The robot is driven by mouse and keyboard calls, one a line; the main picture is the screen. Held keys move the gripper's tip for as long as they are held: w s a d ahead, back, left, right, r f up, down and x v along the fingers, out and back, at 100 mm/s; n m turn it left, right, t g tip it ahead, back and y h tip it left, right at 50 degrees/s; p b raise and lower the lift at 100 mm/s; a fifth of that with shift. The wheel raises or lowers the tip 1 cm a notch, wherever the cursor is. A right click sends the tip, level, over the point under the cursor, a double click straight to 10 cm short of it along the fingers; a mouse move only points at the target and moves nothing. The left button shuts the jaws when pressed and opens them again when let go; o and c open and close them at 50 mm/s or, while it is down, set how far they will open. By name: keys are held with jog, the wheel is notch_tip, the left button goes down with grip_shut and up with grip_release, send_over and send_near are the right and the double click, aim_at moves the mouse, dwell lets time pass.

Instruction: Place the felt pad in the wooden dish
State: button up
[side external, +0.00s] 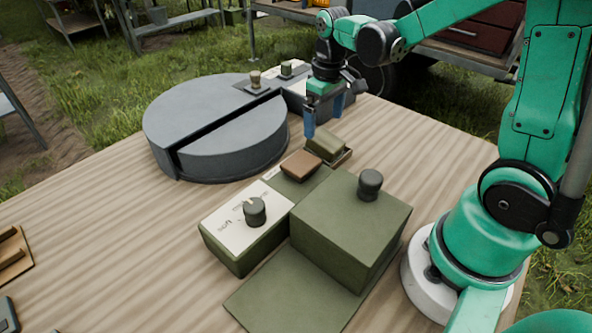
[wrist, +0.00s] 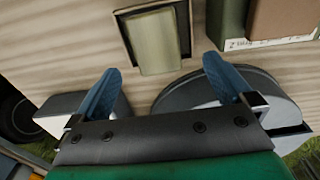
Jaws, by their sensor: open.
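An olive-green block that looks like the felt pad (side external: 325,144) sits over the small wooden dish (side external: 346,156). In the wrist view the pad (wrist: 156,44) covers part of the dish's dark inside, beside the dish rim (wrist: 186,20), and appears to reach past its near edge. I cannot tell whether it lies flat or rests on the rim. My gripper (side external: 324,124) is open and empty, just above and behind the pad. In the wrist view the pad lies just ahead of the gap between my blue fingertips (wrist: 161,66).
A brown block (side external: 301,164) lies in a green labelled holder beside the dish. A green box with a knob (side external: 352,225) and a dial box (side external: 246,225) stand nearer. A round grey split platform (side external: 225,135) is at left.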

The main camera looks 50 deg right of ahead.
jog(key=shift+s+a+r+t, duration=0.8)
jog(key=shift+a+r+t, duration=0.3)
jog(key=shift+a, duration=0.35)
jog(key=shift+s+a+r+t, duration=0.85)
jog(key=shift+a+t, duration=0.4)
jog(key=shift+a, duration=0.2)
jog(key=shift+s+a+r+t, duration=0.75)
jog(key=shift+a+r+t, duration=0.35)
jog(key=shift+a, duration=0.35)
